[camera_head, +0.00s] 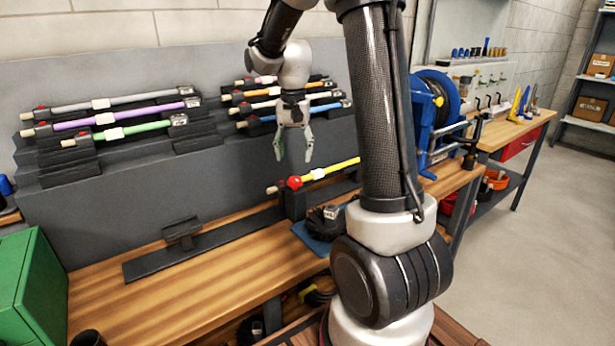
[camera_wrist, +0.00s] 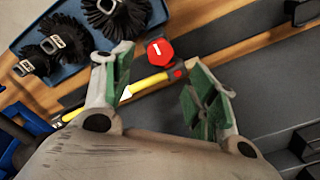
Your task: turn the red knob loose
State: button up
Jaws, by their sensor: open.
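The red knob (camera_head: 295,183) sits on a dark post at the near end of a yellow rod (camera_head: 335,167) in the head view. In the wrist view the knob (camera_wrist: 159,51) shows as a red hexagonal face with a white mark, with the yellow rod (camera_wrist: 148,83) below it. My gripper (camera_head: 293,150) hangs above the knob, pointing down, open and empty. In the wrist view its green-padded fingers (camera_wrist: 160,93) are spread, and the knob lies beyond the fingertips, apart from them. The far part of the rod is hidden behind my arm in the head view.
A blue tray with black brush heads (camera_wrist: 70,40) lies close to the knob. Racks of coloured rods (camera_head: 110,120) stand behind on the left and centre. A blue reel (camera_head: 435,105) is at the right. The wooden bench (camera_head: 150,285) is clear at the front left.

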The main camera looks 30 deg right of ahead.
aim_at(295, 179)
jog(key=shift+f, duration=0.45)
notch_tip(295, 179, down, 7)
jog(key=c, duration=1.1)
